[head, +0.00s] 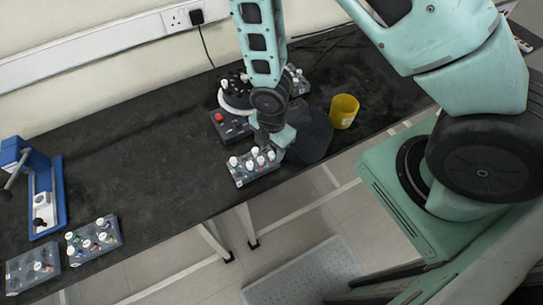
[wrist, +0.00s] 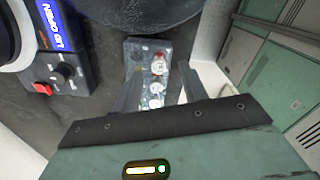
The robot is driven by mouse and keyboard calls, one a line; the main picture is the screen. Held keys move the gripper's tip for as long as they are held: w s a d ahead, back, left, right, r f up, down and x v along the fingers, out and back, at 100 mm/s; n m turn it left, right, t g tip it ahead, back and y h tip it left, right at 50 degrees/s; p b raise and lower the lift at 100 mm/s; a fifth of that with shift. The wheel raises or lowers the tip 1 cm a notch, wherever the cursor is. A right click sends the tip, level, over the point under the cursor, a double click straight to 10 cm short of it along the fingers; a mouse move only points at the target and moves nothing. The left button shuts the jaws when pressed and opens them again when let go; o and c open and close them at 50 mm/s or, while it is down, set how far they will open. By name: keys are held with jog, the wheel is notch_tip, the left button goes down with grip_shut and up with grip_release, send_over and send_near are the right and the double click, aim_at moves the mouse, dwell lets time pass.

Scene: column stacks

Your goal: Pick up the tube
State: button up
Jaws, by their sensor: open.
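A grey rack (head: 240,181) stands near the front edge of the dark bench. It holds several white-capped tubes, one of them a tube (head: 250,166) in its front row. My gripper (head: 270,146) is over the back right part of this rack, pointing down. In the wrist view the rack (wrist: 134,52) lies between and beyond my two open fingers (wrist: 160,80). A tube (wrist: 158,66) with a white and reddish cap shows there, with other caps nearer me. Nothing is held. I cannot tell which tube is meant, and my gripper hides part of the rack.
A centrifuge with a red button (head: 218,117) stands just behind; its display (wrist: 60,20) reads lid open. A yellow cup (head: 343,112) stands further right. More racks (head: 94,242) are at lower left. The bench's left middle is clear.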

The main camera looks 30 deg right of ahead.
aim_at(271, 154)
jog(key=shift+w+f+p, duration=0.1)
jog(key=shift+f+p, duration=0.25)
jog(key=shift+f, duration=1.2)
grip_shut()
jog(key=shift+r, duration=0.1)
